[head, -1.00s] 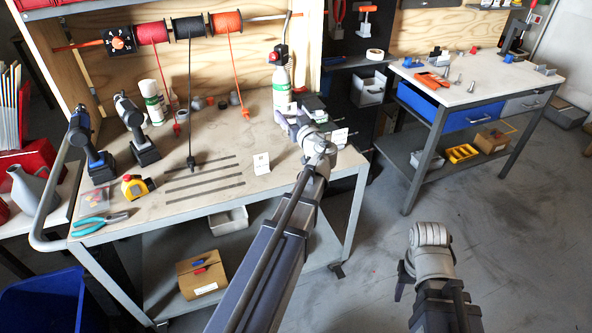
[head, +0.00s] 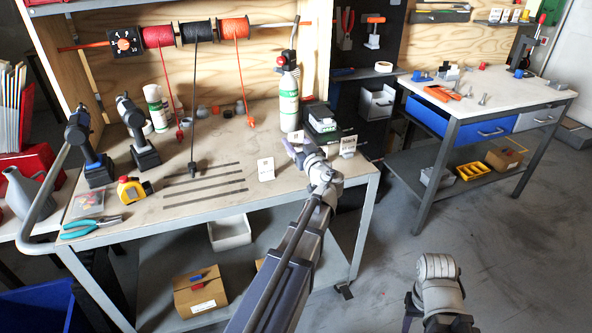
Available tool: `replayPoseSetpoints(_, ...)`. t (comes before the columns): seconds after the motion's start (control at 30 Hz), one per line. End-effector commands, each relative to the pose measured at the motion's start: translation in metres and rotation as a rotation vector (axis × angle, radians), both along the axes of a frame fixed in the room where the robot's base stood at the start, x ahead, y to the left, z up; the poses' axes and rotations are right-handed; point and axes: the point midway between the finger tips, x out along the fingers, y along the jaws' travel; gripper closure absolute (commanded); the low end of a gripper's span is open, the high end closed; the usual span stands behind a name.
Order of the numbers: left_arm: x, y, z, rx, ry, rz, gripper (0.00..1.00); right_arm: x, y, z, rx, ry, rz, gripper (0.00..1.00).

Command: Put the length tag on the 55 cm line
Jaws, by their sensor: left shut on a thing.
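Several dark strips (head: 205,183) lie side by side on the workbench; I cannot read any length marks. A small white tag (head: 266,169) stands on the bench right of the strips. Another white tag (head: 348,145) stands near the bench's right end, beside my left arm. My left gripper (head: 291,149) is over the bench, between the two tags in the picture, fingers pointing away from me. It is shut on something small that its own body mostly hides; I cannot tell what. My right gripper (head: 409,316) is low over the floor at lower right, mostly hidden by its wrist.
A dark device with green (head: 321,119) and a spray bottle (head: 288,98) stand behind my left gripper. A black cord from a spool (head: 193,33) ends in a weight above the strips. A tape measure (head: 133,189), pliers (head: 92,227) and drills (head: 136,135) occupy the left.

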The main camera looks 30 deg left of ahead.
Motion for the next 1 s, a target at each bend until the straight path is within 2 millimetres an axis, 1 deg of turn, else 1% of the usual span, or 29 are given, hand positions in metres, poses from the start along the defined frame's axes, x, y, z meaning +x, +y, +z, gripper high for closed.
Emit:
replayPoseSetpoints(0.03,0.0,0.0,-0.015,0.0,0.0,0.0,0.99,0.0,0.0,-0.015,0.0,0.0,0.0,0.5)
replayPoseSetpoints(0.13,0.0,0.0,-0.029,0.0,0.0,0.0,0.99,0.0,0.0,-0.028,0.0,0.0,0.0,0.5)
replayPoseSetpoints(0.2,0.0,0.0,-0.033,0.0,0.0,0.0,0.99,0.0,0.0,-0.033,0.0,0.0,0.0,0.5)
replayPoseSetpoints(0.37,0.0,0.0,-0.031,0.0,0.0,0.0,0.99,0.0,0.0,-0.031,0.0,0.0,0.0,0.5)
replayPoseSetpoints(0.47,0.0,0.0,-0.036,0.0,0.0,0.0,0.99,0.0,0.0,-0.036,0.0,0.0,0.0,0.5)
replayPoseSetpoints(0.8,0.0,0.0,-0.077,0.0,0.0,0.0,0.99,0.0,0.0,-0.077,0.0,0.0,0.0,0.5)
replayPoseSetpoints(0.87,0.0,0.0,-0.079,0.0,0.0,0.0,0.99,0.0,0.0,-0.079,0.0,0.0,0.0,0.5)
replayPoseSetpoints(1.0,0.0,0.0,-0.076,0.0,0.0,0.0,0.99,0.0,0.0,-0.076,0.0,0.0,0.0,0.5)
